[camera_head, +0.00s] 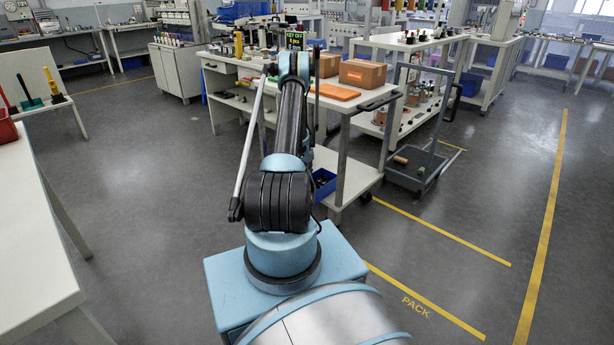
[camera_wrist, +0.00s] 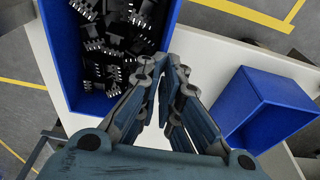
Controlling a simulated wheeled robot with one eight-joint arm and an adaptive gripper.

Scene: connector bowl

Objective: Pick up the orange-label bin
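A blue bin (camera_wrist: 172,22) holding many black connectors with pale pins is at the upper left of the wrist view. A second blue bin (camera_wrist: 272,100), seemingly empty, is at the right. No orange label shows on either. My gripper (camera_wrist: 166,68) points between them, its fingertips close together at the right wall of the filled bin. I cannot tell whether they grip that wall or are just beside it. In the head view my arm hides the gripper. A blue bin (camera_head: 322,182) with dark contents shows low beside the arm, at the bench's lower shelf.
The white bench (camera_head: 345,102) ahead carries cardboard boxes (camera_head: 362,74) and an orange flat item (camera_head: 335,91). A grey trolley (camera_head: 415,165) stands to its right. A white table (camera_head: 30,240) is at the left. Open floor (camera_head: 490,190) with yellow lines lies at the right.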

